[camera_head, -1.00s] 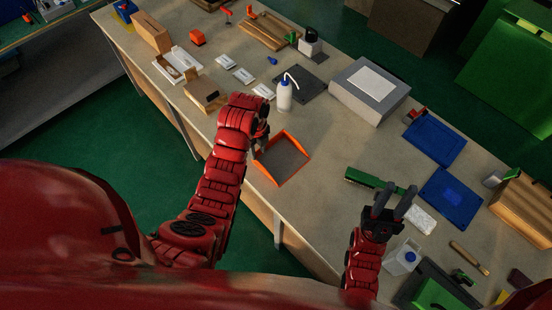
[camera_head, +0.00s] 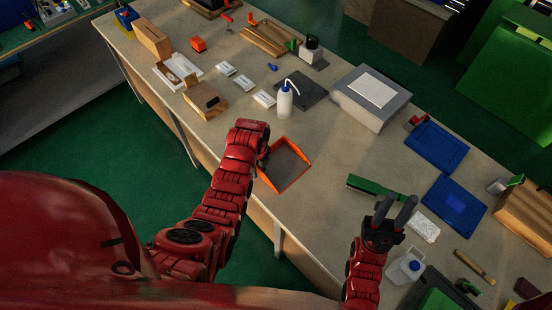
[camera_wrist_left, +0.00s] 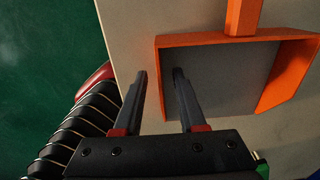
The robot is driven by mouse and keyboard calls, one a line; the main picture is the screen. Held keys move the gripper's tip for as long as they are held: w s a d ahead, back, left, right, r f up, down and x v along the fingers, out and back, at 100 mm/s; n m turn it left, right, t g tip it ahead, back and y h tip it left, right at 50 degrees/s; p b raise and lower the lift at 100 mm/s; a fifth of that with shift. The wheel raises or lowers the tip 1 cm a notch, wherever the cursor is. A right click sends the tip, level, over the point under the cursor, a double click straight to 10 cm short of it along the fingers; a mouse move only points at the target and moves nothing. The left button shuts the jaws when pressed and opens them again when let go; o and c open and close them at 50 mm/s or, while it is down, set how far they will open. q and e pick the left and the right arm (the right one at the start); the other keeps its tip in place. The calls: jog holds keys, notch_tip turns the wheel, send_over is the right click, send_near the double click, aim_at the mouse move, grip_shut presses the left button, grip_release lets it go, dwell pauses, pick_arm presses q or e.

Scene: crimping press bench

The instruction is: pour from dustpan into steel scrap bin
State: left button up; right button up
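The dustpan (camera_head: 287,165) has an orange rim and a grey floor, and lies near the bench's front edge. In the left wrist view its grey floor (camera_wrist_left: 225,75) fills the right side, with its orange handle (camera_wrist_left: 243,15) running to the top edge. In the head view my left wrist hides most of this gripper, beside the pan. My right gripper (camera_head: 396,208) is open and empty over the bench. I cannot identify the steel scrap bin.
A white squeeze bottle (camera_head: 285,103) stands behind the dustpan. A green brush (camera_head: 374,188) lies to its right, near my right gripper. A grey box (camera_head: 371,98) and blue trays (camera_head: 436,146) are farther right. The bench between dustpan and brush is clear.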

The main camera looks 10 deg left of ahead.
pick_arm(q)
grip_shut()
dwell(1.4)
